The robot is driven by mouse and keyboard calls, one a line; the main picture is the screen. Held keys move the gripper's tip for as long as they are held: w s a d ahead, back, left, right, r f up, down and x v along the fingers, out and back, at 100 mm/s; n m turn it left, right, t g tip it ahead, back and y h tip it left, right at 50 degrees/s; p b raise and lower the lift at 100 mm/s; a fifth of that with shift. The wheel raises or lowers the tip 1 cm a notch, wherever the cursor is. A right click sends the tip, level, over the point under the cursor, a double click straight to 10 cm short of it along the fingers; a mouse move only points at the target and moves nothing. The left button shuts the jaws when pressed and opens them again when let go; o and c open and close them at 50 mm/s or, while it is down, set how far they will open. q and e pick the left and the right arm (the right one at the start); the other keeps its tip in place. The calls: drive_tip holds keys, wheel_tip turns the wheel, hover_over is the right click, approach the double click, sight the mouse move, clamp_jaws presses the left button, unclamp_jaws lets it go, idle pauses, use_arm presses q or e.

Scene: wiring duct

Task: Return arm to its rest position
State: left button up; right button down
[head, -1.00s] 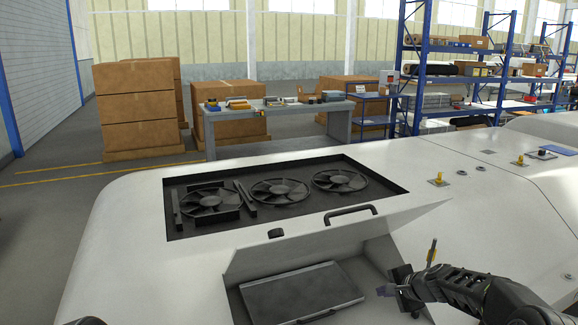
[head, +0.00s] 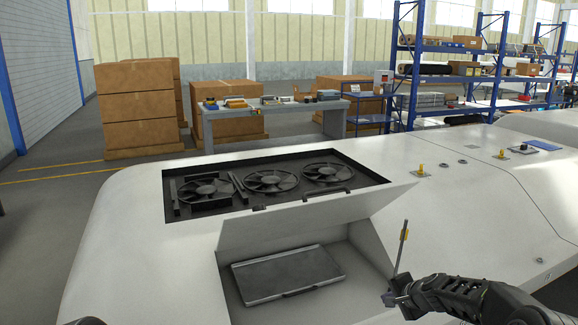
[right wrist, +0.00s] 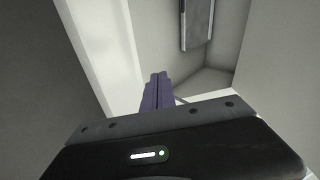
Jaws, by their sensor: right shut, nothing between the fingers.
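My right gripper (head: 388,299) is at the lower right in the head view, by the right edge of the open compartment (head: 355,268) in the white housing. Its purple fingers (right wrist: 157,92) are together in the right wrist view, with nothing between them. A thin upright rod with a yellow part (head: 404,240) shows just above the gripper; I cannot tell what it is fixed to. A raised white lid (head: 310,217) stands open behind the compartment. A grey flat panel (head: 287,275) lies inside. My left gripper is not in view.
A recessed bay with several black fans (head: 270,181) lies behind the lid. Yellow fittings (head: 421,169) stand on the housing at right. A workbench (head: 275,107), cardboard boxes (head: 138,106) and blue shelving (head: 416,65) are farther back. The housing's left top is clear.

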drive_tip(key=s+a+f+n+g+b, duration=0.1)
drive_tip(key=s+a+f+n+g, duration=0.3)
drive_tip(key=s+f, duration=0.65)
drive_tip(key=s+a+f+n+t+b, duration=0.15)
drive_tip(key=s+a+f, duration=0.35)
drive_tip(key=s+f, duration=0.55)
drive_tip(key=s+a+f+n+g+b, duration=0.1)
drive_tip(key=s+a+f, duration=0.3)
drive_tip(key=s, duration=0.4)
drive_tip(key=s+a+f+n+g+y+b, duration=0.1)
drive_tip(key=s+a+f+n+g+b, duration=0.1)
drive_tip(key=s, duration=0.7)
drive_tip(key=s+a+f+n+g+b, duration=0.1)
drive_tip(key=s+a+f+n+g, duration=0.1)
drive_tip(key=s+a+f, duration=0.3)
drive_tip(key=s, duration=0.3)
drive_tip(key=shift+s+a+f+y+b, duration=0.15)
drive_tip(key=shift+a+f+y+b, duration=0.15)
drive_tip(key=shift+a+y+b, duration=0.1)
